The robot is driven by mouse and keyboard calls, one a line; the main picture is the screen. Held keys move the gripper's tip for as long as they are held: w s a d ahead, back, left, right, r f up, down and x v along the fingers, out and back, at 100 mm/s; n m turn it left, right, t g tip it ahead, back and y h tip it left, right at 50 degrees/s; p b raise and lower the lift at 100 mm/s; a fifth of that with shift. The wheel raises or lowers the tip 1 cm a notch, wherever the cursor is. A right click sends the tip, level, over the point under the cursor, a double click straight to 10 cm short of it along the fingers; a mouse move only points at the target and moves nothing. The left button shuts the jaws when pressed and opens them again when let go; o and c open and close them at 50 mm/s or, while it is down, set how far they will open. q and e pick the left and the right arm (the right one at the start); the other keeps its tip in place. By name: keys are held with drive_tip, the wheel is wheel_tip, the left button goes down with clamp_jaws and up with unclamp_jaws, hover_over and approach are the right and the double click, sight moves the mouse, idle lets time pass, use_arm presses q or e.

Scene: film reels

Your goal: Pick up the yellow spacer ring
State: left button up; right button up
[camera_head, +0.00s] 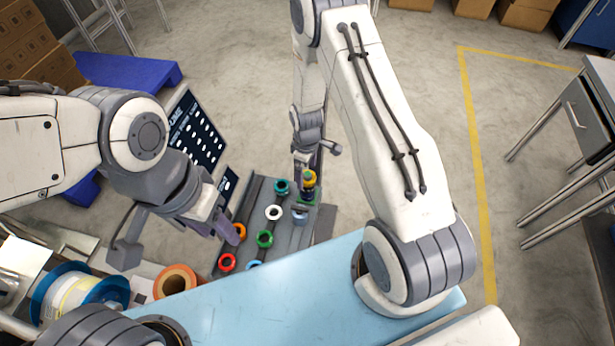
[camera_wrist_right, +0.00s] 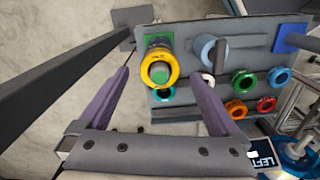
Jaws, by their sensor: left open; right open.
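The yellow spacer ring (camera_head: 310,179) sits on a peg with a green tip at the far right of a grey rack (camera_head: 290,240). In the right wrist view the yellow ring (camera_wrist_right: 172,60) is seen nearly face on, around the green tip. My right gripper (camera_wrist_right: 160,76) is open, with one purple finger on either side of the ring's outline; I cannot tell how far the fingers reach along it. In the head view my right gripper (camera_head: 309,160) is just above the ring and partly hidden. My left gripper (camera_head: 231,230) is open beside the rack's left edge.
Other rings sit on the rack: teal (camera_head: 281,186), white (camera_head: 273,212), green (camera_head: 264,239), orange (camera_head: 239,231) and red (camera_head: 227,262). A light blue surface (camera_head: 300,285) lies at the front. A wire spool (camera_head: 75,297) stands front left.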

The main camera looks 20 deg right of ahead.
drive_tip(key=shift+f, duration=0.85)
drive_tip(key=c, duration=1.5)
drive_tip(key=shift+r, duration=0.15)
